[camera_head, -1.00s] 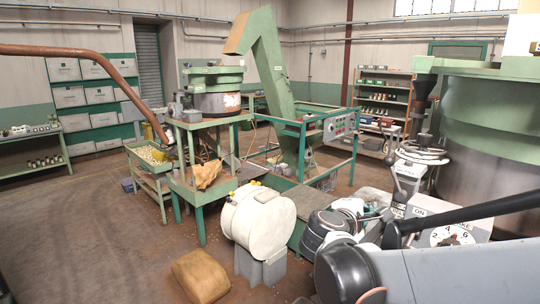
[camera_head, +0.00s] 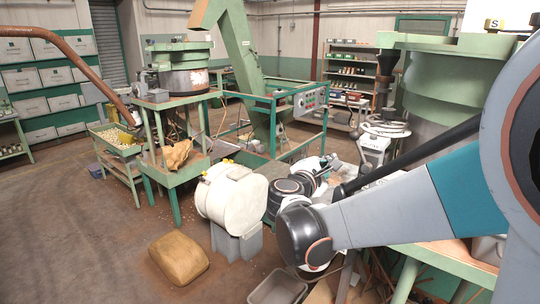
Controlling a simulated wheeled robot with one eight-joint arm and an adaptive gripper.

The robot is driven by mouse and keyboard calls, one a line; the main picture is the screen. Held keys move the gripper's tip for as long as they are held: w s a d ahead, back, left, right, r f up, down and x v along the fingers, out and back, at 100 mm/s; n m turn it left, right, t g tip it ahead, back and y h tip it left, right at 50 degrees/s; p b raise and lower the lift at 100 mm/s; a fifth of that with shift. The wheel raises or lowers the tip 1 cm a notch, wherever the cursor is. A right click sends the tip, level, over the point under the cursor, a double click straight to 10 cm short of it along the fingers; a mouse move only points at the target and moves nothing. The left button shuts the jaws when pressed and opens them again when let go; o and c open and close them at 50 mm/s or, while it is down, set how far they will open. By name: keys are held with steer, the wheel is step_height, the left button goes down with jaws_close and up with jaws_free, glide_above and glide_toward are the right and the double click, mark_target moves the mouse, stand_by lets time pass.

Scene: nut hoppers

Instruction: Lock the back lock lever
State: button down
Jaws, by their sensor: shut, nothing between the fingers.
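My gripper (camera_head: 326,165) is small in the middle of the head view, beyond my dark wrist joint. A thin lever with a dark knob (camera_head: 359,136) stands at the left of this panel, up and right of my gripper. Its locked or unlocked position is too small to tell, and I cannot tell whether it is the back lock lever. I see no clear contact between gripper and lever. My arm hides the lower panel and the numbered dial.
A white drum (camera_head: 228,196) on a grey stand is left of my arm. A brown sack (camera_head: 178,258) and a grey bin (camera_head: 278,288) lie on the floor. A large green hopper (camera_head: 440,85) stands behind my arm. Floor at left is clear.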

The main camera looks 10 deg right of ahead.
mark_target(357, 144)
steer(key=w+d+r, duration=0.1)
steer(key=w+d, duration=0.1)
steer(key=d, duration=0.5)
steer(key=shift+w+r, duration=0.15)
steer(key=shift+w, duration=0.05)
steer(key=shift+s, duration=0.15)
steer(key=shift+s+d+r+m, duration=0.2)
steer(key=shift+r+m, duration=0.2)
steer(key=shift+m, duration=0.3)
steer(key=m, duration=0.1)
steer(key=s+d+r+m, duration=0.1)
steer(key=m, duration=0.1)
steer(key=shift+s+d+r+m+t, duration=0.15)
steer(key=shift+s+r+m+t, duration=0.15)
steer(key=shift+m+t, duration=0.1)
steer(key=s+m, duration=0.1)
steer(key=s+d+m, duration=0.1)
steer(key=m, duration=0.1)
steer(key=s+d+m+h, duration=0.1)
steer(key=m, duration=0.1)
steer(key=shift+s+d+r, duration=0.1)
steer(key=shift+d+r, duration=0.1)
steer(key=shift+r, duration=0.15)
